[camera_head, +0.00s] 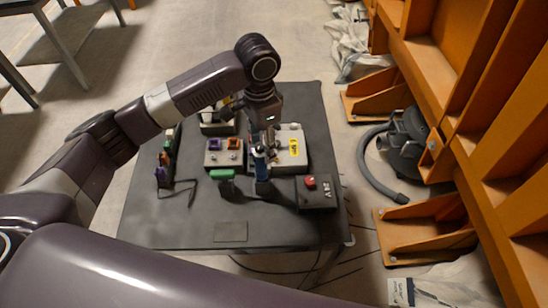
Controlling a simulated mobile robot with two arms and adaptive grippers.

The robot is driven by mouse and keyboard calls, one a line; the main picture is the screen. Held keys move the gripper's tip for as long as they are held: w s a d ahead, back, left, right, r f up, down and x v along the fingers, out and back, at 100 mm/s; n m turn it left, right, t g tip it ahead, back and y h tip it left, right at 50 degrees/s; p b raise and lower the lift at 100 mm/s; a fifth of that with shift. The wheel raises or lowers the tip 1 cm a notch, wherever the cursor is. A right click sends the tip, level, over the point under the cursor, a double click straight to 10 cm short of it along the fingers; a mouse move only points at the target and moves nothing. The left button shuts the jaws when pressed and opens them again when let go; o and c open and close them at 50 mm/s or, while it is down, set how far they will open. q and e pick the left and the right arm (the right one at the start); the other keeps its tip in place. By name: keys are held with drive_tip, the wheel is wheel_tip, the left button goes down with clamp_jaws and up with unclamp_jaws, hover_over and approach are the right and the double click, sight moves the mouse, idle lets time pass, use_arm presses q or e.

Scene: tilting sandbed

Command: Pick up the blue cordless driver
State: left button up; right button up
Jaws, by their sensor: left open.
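The blue cordless driver (261,168) stands on the dark table near its middle, with its blue body up and a dark base below. My left gripper (268,142) comes down from above and is open, with its fingers right at the top of the driver. In this view they overlap, and I cannot tell whether they touch. The fingers partly hide the driver's top. My right gripper is not in view.
A grey case with a yellow label (294,148) is behind. The table's front (180,228) is mostly clear.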

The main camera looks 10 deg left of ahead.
sight(261, 161)
use_arm(q)
drive_tip(key=shift+f, duration=0.25)
drive_tip(key=shift+s+a+f+p, duration=0.15)
drive_tip(key=shift+f+p, duration=0.15)
drive_tip(key=shift+f, duration=0.35)
drive_tip(key=shift+s+a+f+p, duration=0.1)
drive_tip(key=shift+f+p, duration=0.2)
drive_tip(key=shift+f, duration=0.3)
wheel_tip(261, 161, down, 4)
drive_tip(key=shift+w+a+r+p, duration=0.15)
drive_tip(key=shift+p, duration=0.55)
drive_tip(key=shift+f, duration=0.5)
drive_tip(key=shift+w, duration=0.1)
clamp_jaws()
